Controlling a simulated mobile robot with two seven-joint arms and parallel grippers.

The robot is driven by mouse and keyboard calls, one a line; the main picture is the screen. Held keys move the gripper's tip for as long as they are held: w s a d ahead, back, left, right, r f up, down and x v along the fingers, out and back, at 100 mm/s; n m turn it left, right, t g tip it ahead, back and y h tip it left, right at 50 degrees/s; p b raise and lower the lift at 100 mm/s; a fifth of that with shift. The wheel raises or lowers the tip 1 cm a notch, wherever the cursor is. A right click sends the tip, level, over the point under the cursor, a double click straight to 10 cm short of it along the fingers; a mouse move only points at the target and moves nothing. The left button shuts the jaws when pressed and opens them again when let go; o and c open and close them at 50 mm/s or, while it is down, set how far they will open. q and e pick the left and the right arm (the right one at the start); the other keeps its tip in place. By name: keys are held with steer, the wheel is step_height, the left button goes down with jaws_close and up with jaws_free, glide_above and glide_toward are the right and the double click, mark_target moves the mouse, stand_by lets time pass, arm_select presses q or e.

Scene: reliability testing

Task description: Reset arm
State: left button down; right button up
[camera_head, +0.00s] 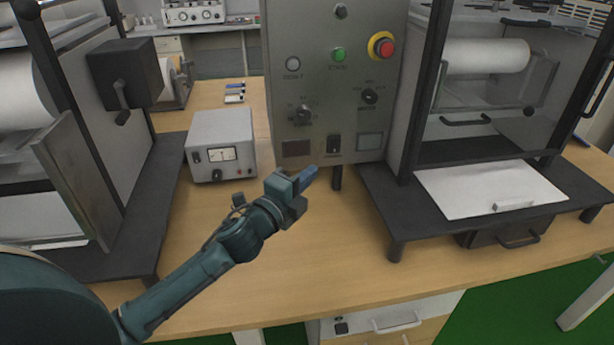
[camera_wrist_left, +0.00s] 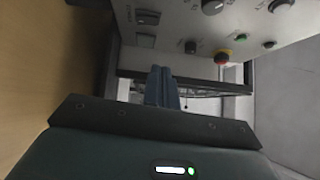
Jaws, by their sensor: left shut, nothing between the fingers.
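My left gripper (camera_head: 308,179) is in front of the lower edge of a grey control panel (camera_head: 322,70), above the wooden table. Its blue fingers are together with nothing between them; they also show in the left wrist view (camera_wrist_left: 161,88). The panel carries a green button (camera_head: 338,54), a red emergency button with a yellow collar (camera_head: 382,47), a dark switch (camera_head: 334,143) and two knobs. In the left wrist view the panel (camera_wrist_left: 180,20) appears turned, at the top. My right gripper is in neither view.
A grey meter box (camera_head: 221,145) stands on the wooden table (camera_head: 300,265), left of the panel. Black-framed machines with white rolls (camera_head: 485,55) stand on both sides. A white plate (camera_head: 490,190) lies on the right machine's base. The table front is clear near my arm.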

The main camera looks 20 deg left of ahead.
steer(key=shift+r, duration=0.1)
